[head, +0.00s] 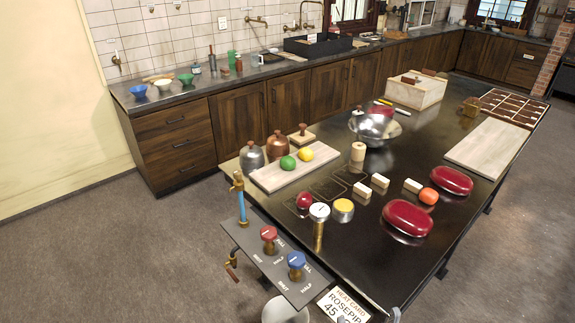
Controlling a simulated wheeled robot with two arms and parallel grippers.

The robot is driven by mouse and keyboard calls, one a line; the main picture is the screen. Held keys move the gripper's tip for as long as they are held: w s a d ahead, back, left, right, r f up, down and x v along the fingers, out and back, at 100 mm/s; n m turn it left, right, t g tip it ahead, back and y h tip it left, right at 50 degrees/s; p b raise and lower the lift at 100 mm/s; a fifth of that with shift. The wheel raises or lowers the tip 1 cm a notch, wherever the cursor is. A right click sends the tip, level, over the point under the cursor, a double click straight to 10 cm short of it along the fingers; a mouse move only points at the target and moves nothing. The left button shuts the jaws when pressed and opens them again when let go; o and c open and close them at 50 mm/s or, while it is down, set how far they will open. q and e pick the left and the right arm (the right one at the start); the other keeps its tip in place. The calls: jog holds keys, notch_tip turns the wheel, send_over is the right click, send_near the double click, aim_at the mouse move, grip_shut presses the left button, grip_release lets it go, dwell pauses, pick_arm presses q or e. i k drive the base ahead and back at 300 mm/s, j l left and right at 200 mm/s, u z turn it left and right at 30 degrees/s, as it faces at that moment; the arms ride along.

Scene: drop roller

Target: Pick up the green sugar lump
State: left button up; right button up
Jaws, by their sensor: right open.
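The green lump (287,163) is small and rounded. It sits on the pale wooden board (268,181) at the left end of the dark table, beside a yellow lump (306,154). No gripper is near it. Only small pale tips of my right gripper (368,317) seem to show at the bottom edge, by the heat card. They are apart with nothing seen between them, well in front of the green lump. My left gripper is not in view.
Copper (278,146) and grey (251,160) domed pots stand behind the board. In front are a red ball (304,201), a white-topped post (319,212) and a panel with red and blue knobs (275,262). Red oval dishes (407,218) lie right.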

aim_at(288, 163)
jog(key=i+j+z, duration=0.2)
jog(key=j, duration=0.2)
jog(key=i+j+z, duration=0.1)
jog(key=j+z, duration=0.35)
jog(key=j, duration=0.35)
jog(key=i+j+z, duration=0.2)
jog(key=j, duration=0.25)
jog(key=k+l, duration=0.05)
